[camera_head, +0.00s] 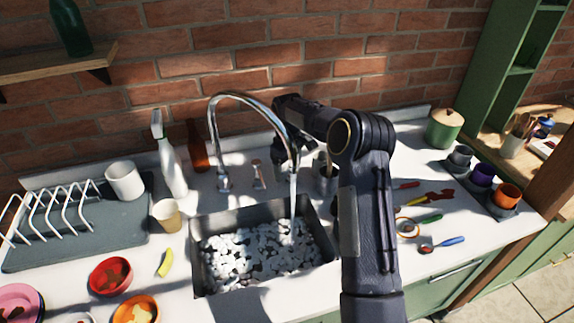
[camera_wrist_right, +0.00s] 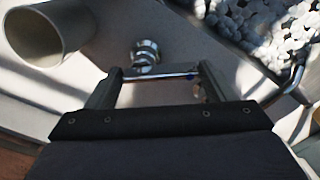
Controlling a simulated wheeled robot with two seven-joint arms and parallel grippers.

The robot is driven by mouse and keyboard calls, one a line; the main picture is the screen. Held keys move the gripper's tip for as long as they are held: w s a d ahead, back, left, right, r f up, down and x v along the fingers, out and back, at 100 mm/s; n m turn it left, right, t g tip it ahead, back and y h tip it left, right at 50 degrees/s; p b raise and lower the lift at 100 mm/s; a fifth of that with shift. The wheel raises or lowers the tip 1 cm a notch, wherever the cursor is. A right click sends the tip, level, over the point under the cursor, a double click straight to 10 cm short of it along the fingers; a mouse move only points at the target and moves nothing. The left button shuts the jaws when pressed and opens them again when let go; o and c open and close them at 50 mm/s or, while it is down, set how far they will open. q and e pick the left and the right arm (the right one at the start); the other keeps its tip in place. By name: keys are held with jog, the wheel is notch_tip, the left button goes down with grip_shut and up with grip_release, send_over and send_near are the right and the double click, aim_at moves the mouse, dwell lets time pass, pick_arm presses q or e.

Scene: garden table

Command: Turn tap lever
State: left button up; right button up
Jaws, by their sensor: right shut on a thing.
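The chrome tap (camera_head: 222,150) arches over the sink (camera_head: 198,270), and a stream of water falls from its spout. A small chrome valve post (camera_head: 258,176) stands right of the tap's base. My right gripper (camera_head: 284,168) is behind the sink, partly hidden by the spout and my own arm. In the right wrist view my right gripper (camera_wrist_right: 162,73) is shut on the thin chrome tap lever (camera_wrist_right: 160,77), which lies across between the fingers. The lever's round chrome base (camera_wrist_right: 145,52) is just beyond the fingers. My left gripper is not in view.
A grey utensil pot (camera_head: 325,182) stands close right of the gripper. A white spray bottle (camera_head: 172,170), a brown bottle (camera_head: 197,148) and a tan cup (camera_head: 167,217) stand left. Utensils lie right of my arm; the brick wall (camera_head: 250,75) is behind.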

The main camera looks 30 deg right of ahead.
jog(key=shift+s+d+n, duration=0.1)
jog(key=shift+n, duration=0.9)
jog(key=shift+r, duration=0.1)
jog(key=o, duration=1)
notch_tip(320, 180, up, 8)
jog(key=shift+f+b, duration=0.15)
jog(key=shift+b, duration=0.3)
